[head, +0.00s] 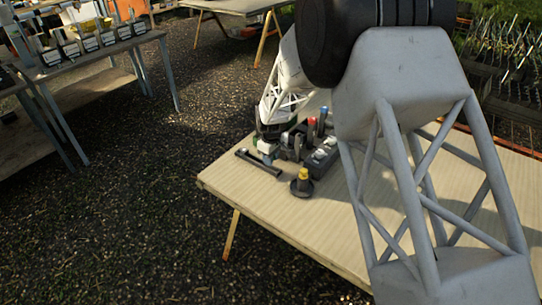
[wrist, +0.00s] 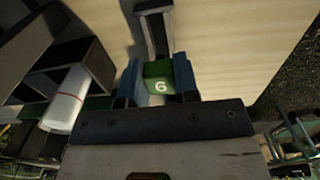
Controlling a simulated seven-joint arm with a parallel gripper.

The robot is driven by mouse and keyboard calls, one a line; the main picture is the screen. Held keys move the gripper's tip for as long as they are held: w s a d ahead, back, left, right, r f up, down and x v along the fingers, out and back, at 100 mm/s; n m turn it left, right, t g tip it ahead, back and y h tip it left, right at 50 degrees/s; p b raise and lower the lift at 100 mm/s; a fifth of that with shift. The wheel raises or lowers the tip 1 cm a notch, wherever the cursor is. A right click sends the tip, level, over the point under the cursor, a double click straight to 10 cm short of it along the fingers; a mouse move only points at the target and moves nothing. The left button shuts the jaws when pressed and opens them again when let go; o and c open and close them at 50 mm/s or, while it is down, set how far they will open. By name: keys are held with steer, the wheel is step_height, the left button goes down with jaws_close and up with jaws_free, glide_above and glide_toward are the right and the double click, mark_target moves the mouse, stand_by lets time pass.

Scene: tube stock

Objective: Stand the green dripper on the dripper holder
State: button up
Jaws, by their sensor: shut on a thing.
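The green dripper (wrist: 158,70) shows in the wrist view as a green piece marked with a white 6. It sits between the blue fingertips of my gripper (wrist: 157,82), which is shut on it. Its lower part is hidden. In the head view my gripper (head: 268,152) is low over the table's left part, and the dripper cannot be made out there. A dark narrow bar (head: 258,162) lies beside the gripper. A dark bar also shows just beyond the dripper in the wrist view (wrist: 155,38). I cannot tell whether this is the dripper holder.
A dark rack (head: 320,158) with red- and blue-topped pieces stands right of my gripper. In the wrist view, a white tube (wrist: 65,100) lies by dark compartments. The table's front left (head: 235,185) is clear.

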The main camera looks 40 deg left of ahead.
steer(key=shift+f, duration=1.25)
steer(key=shift+f, duration=0.2)
steer(key=o, duration=1)
steer(key=shift+c, duration=0.2)
steer(key=shift+r, duration=3.9)
steer(key=shift+d, duration=0.1)
